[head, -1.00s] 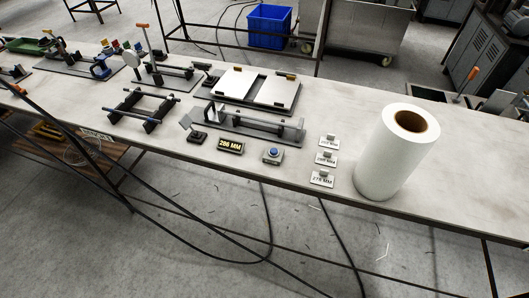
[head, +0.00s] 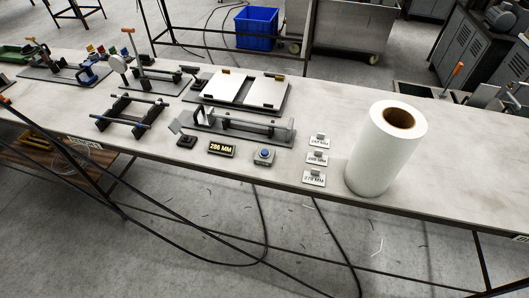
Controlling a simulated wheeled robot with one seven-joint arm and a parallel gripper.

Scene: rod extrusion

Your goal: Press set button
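A blue round button on a small grey box (head: 264,156) sits near the front edge of the bench, in the middle of the head view. This looks like the set button. A dark display (head: 221,149) left of it reads 286 MM in yellow. A small dark box (head: 186,141) sits further left. Behind them lies a long metal fixture (head: 238,125) with a rod-like bar. My gripper is not in view.
Several small labelled plates (head: 316,159) stand right of the button. A large white roll (head: 386,150) stands upright beyond them. A rack with rods (head: 130,115) and a two-plate device (head: 238,90) lie behind and left. The bench (head: 455,175) is clear right of the roll.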

